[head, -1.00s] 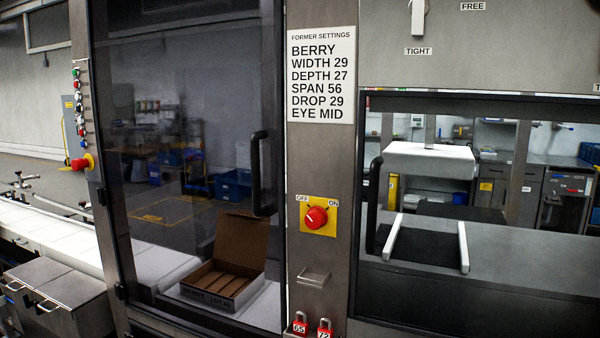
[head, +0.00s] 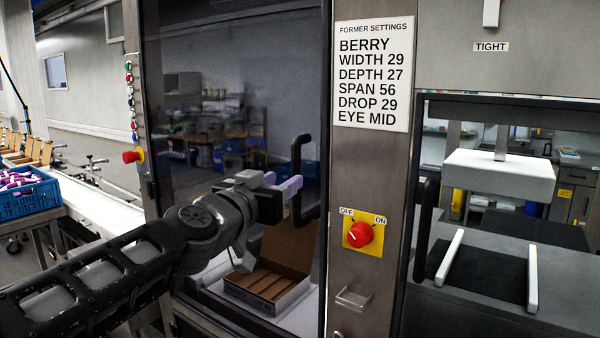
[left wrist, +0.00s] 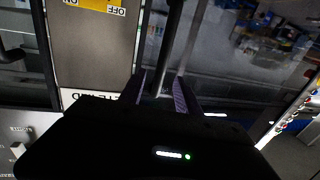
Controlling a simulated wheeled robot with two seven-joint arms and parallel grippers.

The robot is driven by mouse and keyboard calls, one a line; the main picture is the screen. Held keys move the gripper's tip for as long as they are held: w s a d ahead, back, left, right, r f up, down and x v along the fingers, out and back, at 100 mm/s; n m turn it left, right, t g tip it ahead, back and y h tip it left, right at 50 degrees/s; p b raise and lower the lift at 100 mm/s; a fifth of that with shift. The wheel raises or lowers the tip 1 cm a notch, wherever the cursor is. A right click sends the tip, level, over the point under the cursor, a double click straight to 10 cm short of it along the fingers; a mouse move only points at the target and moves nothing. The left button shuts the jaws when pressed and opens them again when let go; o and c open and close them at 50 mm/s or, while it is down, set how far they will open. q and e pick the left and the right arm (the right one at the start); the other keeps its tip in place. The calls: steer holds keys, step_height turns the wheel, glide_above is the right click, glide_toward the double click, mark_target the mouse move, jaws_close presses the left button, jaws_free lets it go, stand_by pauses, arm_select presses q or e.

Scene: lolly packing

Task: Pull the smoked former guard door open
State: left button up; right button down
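The smoked guard door (head: 230,70) is a tall dark see-through panel in the head view, and it looks shut. Its black upright bar handle (head: 296,157) is near the door's right edge. My left gripper (head: 290,188) is at the handle's lower half, its pale violet fingers pointing at it. In the left wrist view the handle bar (left wrist: 172,45) runs between the two fingers (left wrist: 160,95), which stand apart with gaps showing. I cannot tell if either finger touches it. My right gripper is not in view.
Behind the door sits an open brown carton (head: 268,280). Right of the door are a settings sign (head: 373,75), a red OFF/ON knob (head: 359,234) and a second window with a black handle (head: 427,225). A blue crate (head: 28,198) stands at far left.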

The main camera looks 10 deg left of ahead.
mark_target(294, 173)
arm_select(q)
steer(key=w, duration=0.2)
steer(key=w+p, duration=0.1)
steer(key=w, duration=0.2)
steer(key=w+d+p, duration=0.1)
steer(key=w, duration=0.1)
steer(key=shift+w+d, duration=0.1)
steer(key=shift+w, duration=0.15)
jaws_close()
stand_by(0.3)
stand_by(1.0)
